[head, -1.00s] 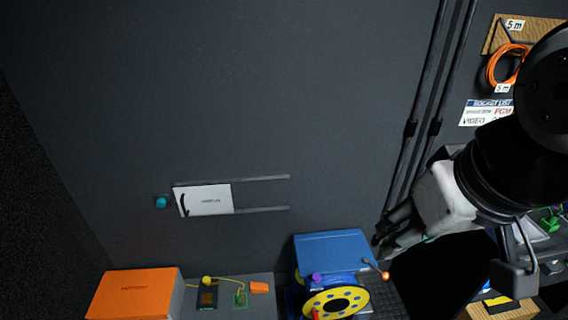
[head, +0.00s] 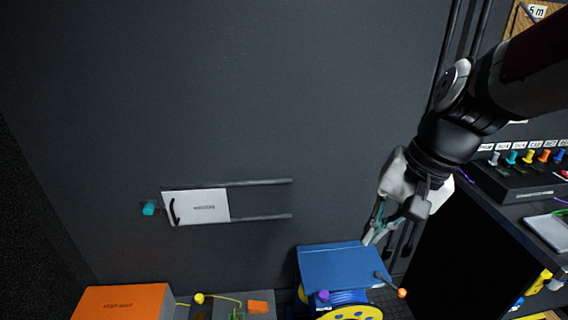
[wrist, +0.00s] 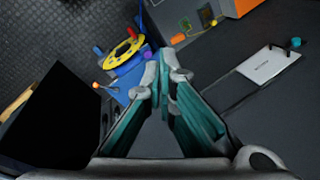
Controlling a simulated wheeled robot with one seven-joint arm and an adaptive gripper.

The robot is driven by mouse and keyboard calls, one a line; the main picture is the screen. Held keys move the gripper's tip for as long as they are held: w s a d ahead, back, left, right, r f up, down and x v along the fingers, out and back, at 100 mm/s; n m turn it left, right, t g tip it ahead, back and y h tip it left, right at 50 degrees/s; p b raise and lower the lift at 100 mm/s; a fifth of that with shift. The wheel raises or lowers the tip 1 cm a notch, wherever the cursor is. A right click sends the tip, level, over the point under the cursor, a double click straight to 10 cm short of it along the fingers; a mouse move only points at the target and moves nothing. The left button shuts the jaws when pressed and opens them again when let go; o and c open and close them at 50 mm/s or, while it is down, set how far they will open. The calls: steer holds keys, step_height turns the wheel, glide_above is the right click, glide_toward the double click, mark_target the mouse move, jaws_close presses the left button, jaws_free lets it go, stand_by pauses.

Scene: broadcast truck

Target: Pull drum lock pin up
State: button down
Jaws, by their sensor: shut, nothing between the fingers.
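The blue cable drum unit (head: 340,266) stands low at the bottom centre of the head view, with a yellow-flanged reel (head: 352,313) cut off by the frame edge. A small purple knob (head: 323,295), likely the lock pin, stands beside the reel. In the wrist view the reel (wrist: 122,52) shows whole, and the purple knob (wrist: 148,54) is partly hidden behind a fingertip. My gripper (head: 370,240) is above and to the right of the drum, apart from the knob. Its fingers (wrist: 164,68) are shut and empty.
An orange-tipped crank handle (head: 402,293) sticks out at the drum's right. An orange case (head: 122,302) and small yellow-knobbed device (head: 199,299) lie left. A white panel (head: 196,207) slides on wall rails. A desk with coloured knobs (head: 528,157) is at right.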

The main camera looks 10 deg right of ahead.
steer(key=w+d+f+m+g+y+b, duration=0.1)
steer(key=w+d+f+m+b, duration=0.15)
steer(key=w+f+b, duration=0.55)
steer(key=w+d+f+m+y+b, duration=0.1)
steer(key=w+f+m, duration=0.25)
steer(key=f, duration=0.85)
steer(key=m+y+b, duration=0.2)
steer(key=m+b, duration=0.5)
steer(key=b, duration=0.1)
glide_toward(323, 296)
steer(key=d, duration=0.1)
steer(key=d+f, duration=0.1)
steer(key=d, duration=0.1)
steer(key=d+f, duration=0.1)
steer(key=shift+s+d, duration=0.25)
steer(key=shift+d, duration=0.05)
steer(key=b+x, duration=0.4)
steer(key=x, duration=0.6)
steer(key=shift+d+r, duration=0.1)
step_height(323, 296, up, 3)
steer(key=shift+p, duration=1.05)
steer(key=shift+r, duration=0.1)
